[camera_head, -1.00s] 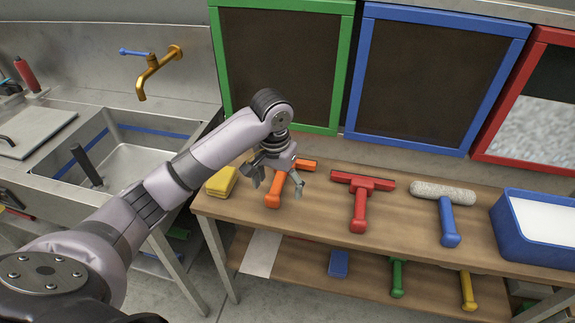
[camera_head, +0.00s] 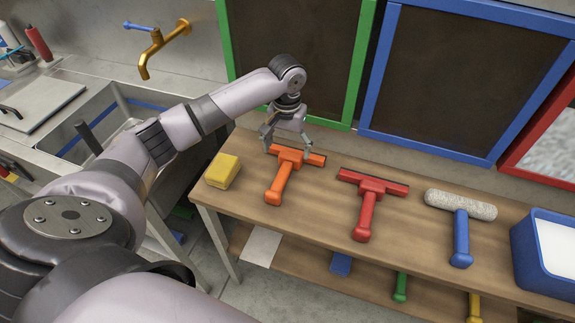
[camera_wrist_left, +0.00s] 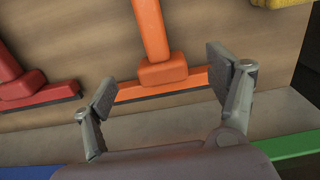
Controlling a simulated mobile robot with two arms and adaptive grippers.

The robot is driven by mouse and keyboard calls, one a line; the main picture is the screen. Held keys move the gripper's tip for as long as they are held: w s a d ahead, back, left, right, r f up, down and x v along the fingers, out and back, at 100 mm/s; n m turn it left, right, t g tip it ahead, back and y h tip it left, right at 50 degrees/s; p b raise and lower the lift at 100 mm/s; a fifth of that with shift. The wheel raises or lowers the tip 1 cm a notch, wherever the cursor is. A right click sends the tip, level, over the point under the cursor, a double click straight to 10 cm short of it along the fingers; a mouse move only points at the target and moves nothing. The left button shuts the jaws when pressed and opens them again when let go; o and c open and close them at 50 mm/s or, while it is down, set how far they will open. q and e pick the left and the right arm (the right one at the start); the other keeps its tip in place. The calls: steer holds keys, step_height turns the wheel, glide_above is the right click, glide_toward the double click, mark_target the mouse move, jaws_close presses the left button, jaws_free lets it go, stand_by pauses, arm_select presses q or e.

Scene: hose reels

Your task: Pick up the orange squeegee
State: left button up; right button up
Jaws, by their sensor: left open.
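The orange squeegee (camera_head: 281,183) lies on the wooden bench top, its handle toward the front and its crossbar toward the wall. My left gripper (camera_head: 287,146) is open and hangs at the squeegee's crossbar end. In the head view its fingers overlap the crossbar. In the left wrist view the squeegee (camera_wrist_left: 152,45) shows its handle and crossbar between and beyond the two spread fingers of my left gripper (camera_wrist_left: 165,85). I cannot tell whether a finger touches it. My right gripper is not in view.
A red squeegee (camera_head: 368,200) and a blue-handled roller (camera_head: 461,225) lie to the right. A yellow sponge (camera_head: 222,171) is to the left. A blue tray (camera_head: 540,275) stands at the right end. Framed boards (camera_head: 470,80) rise behind the bench (camera_head: 325,220).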

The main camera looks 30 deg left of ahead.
mark_target(287, 165)
arm_select(q)
steer(key=shift+s+f, duration=0.15)
steer(key=shift+f, duration=0.8)
steer(key=f, duration=0.2)
steer(key=f+p, duration=0.1)
steer(key=shift+s+d+f, duration=0.2)
steer(key=shift+s+f, duration=0.1)
steer(key=shift+s, duration=0.05)
steer(key=shift+f, duration=0.45)
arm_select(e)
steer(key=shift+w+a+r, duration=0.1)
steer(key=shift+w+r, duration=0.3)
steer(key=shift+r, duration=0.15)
arm_select(q)
steer(key=shift+c, duration=0.6)
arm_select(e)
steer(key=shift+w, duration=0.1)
arm_select(q)
steer(key=c, duration=1.6)
steer(key=shift+c, duration=0.2)
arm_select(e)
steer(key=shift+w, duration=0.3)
